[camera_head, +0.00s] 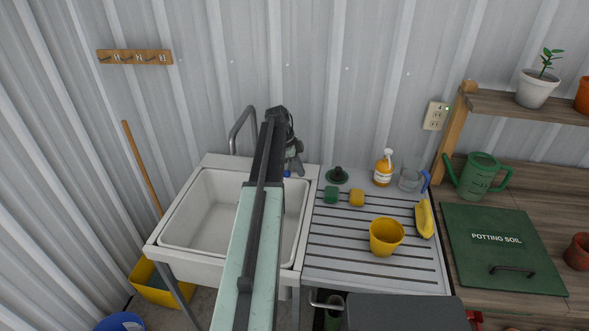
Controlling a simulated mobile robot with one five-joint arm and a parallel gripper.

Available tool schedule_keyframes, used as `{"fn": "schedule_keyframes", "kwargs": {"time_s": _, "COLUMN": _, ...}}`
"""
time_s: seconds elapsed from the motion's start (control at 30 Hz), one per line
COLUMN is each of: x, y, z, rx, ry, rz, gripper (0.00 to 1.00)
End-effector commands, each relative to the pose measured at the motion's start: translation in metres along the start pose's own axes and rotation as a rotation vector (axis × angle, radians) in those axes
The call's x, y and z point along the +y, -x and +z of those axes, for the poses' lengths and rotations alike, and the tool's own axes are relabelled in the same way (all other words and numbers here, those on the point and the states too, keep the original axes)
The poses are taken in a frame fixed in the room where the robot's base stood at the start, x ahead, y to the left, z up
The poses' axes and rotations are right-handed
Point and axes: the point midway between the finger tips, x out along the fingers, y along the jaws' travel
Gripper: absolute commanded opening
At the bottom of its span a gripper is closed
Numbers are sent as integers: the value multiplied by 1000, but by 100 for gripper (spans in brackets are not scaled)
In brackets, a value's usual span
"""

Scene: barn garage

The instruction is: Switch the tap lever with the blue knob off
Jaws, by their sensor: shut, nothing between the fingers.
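A white sink (212,212) stands against the corrugated wall, with a grey curved spout (238,124) at its back. A small blue knob (287,173) shows at the back right of the sink, just below my gripper (294,168). The lever that bears the knob is mostly hidden by my gripper and arm. My gripper is small in this view and looks shut and empty. It is close to the knob, but I cannot tell whether it touches it. My arm crosses over the right part of the basin and hides some of it.
Right of the sink, a ribbed drainboard (340,238) holds a yellow cup (386,236), a soap bottle (383,168), a glass jar (410,178), sponges (357,198) and a yellow banana-like thing (425,218). A wooden bench with a green watering can (480,176) stands further right.

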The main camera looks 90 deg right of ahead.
Motion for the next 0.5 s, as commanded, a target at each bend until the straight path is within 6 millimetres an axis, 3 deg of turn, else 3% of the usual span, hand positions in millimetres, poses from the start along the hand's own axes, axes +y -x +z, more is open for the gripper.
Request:
{"fn": "schedule_keyframes", "kwargs": {"time_s": 0.03, "x": -2, "y": 24, "z": -4, "rx": 0, "ry": 0, "rz": -1, "gripper": 0}}
{"fn": "schedule_keyframes", "kwargs": {"time_s": 0.3, "x": -7, "y": 87, "z": -3, "rx": 0, "ry": 2, "rz": -1, "gripper": 0}}
{"fn": "schedule_keyframes", "kwargs": {"time_s": 0.5, "x": -8, "y": 101, "z": 1, "rx": 0, "ry": 2, "rz": -2, "gripper": 0}}
